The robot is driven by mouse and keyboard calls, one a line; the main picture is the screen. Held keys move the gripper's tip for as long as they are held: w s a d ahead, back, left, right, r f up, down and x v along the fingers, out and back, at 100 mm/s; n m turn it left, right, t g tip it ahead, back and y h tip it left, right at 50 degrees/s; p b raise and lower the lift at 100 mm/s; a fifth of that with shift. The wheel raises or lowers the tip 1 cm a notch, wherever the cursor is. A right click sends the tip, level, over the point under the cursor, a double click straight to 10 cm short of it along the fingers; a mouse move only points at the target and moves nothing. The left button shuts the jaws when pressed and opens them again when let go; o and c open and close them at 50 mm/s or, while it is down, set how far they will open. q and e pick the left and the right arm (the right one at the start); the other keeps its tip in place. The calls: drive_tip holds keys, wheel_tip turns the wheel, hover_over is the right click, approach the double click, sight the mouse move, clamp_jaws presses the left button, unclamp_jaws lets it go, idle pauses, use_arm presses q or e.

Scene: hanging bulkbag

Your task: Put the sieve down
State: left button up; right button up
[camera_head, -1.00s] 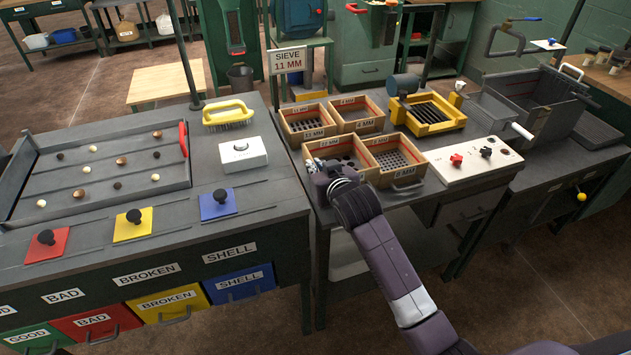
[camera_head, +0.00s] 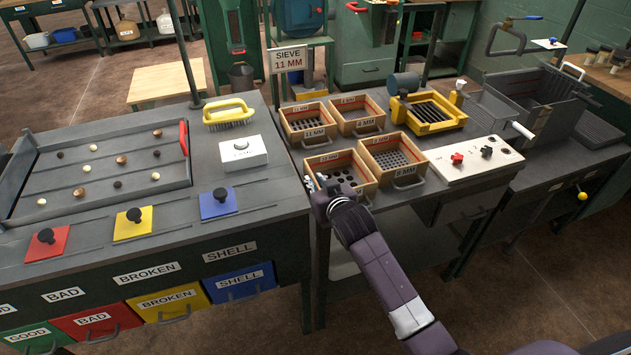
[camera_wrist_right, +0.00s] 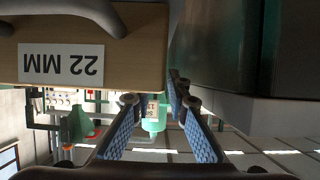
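The 22 MM sieve (camera_head: 365,187), a square wooden tray with a holed bottom, sits at the front left of a group of sieves on the right bench. Its label face (camera_wrist_right: 62,64) and grey handle fill the upper left of the right wrist view. My right gripper (camera_head: 316,185) is at the sieve's front left corner, beside it. In the wrist view its two blue-padded fingers (camera_wrist_right: 158,118) are apart with nothing between them. My left gripper is not in view.
The 11 MM sieve (camera_head: 306,121) and other sieves stand close behind and right. A sign (camera_head: 289,60) reads SIEVE 11 MM. A yellow-framed sifter (camera_head: 433,112) and a control panel (camera_head: 470,160) are to the right. The left bench holds a sorting tray (camera_head: 105,180) and white scale (camera_head: 243,153).

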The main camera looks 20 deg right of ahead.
drive_tip(key=shift+o, duration=0.4)
drive_tip(key=shift+r, duration=0.1)
drive_tip(key=shift+s+r, duration=0.1)
drive_tip(key=shift+s, duration=0.05)
drive_tip(key=v, duration=1.1)
drive_tip(key=shift+s+r, duration=0.2)
drive_tip(key=shift+s, duration=0.1)
drive_tip(key=shift+d, duration=0.1)
